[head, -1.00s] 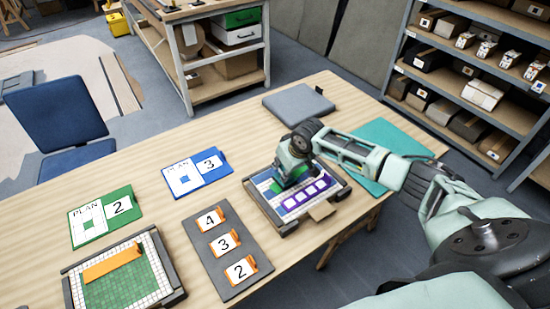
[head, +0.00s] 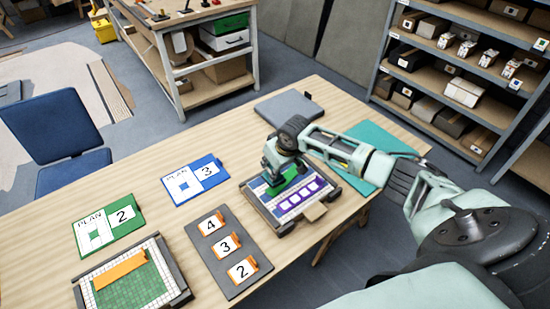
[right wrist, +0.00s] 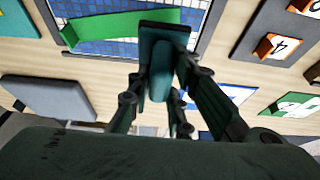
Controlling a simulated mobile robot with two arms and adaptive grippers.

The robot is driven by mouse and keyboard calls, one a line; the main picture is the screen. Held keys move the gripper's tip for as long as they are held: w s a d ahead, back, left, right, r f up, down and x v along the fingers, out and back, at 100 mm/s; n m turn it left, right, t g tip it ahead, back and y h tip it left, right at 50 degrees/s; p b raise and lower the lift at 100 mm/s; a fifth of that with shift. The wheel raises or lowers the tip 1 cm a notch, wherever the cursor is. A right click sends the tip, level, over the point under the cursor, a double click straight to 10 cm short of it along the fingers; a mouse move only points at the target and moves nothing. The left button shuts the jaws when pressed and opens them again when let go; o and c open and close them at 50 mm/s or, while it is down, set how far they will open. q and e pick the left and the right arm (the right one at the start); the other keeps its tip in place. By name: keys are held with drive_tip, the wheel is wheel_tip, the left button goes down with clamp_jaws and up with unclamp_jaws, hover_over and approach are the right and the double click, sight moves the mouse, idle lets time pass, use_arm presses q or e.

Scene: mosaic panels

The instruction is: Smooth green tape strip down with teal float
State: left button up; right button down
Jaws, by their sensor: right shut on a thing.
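The green tape strip (head: 287,182) lies across the blue-and-white mosaic panel (head: 318,209), which also carries a purple band with white squares. In the right wrist view the strip (right wrist: 115,31) looks slightly slanted, with a folded-looking left end. My right gripper (head: 274,165) is over the panel's left side, at the strip's left end in the head view. It is shut on the teal float (right wrist: 161,72), whose dark plate overlaps the strip in the right wrist view. I cannot tell whether the float presses on it. My left gripper is not in view.
A grey rack with numbered orange tags (head: 232,272) stands left of the panel. Another panel with an orange strip (head: 120,270), a green plan card (head: 108,226) and a blue plan card (head: 195,180) lie further left. A grey pad (head: 287,107) and teal mat (head: 388,143) lie behind.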

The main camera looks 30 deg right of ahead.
drive_tip(key=shift+w+v, duration=0.25)
drive_tip(key=shift+v, duration=0.8)
drive_tip(key=shift+a+r, duration=0.1)
drive_tip(key=shift+w, duration=0.2)
drive_tip(key=shift+s, duration=0.1)
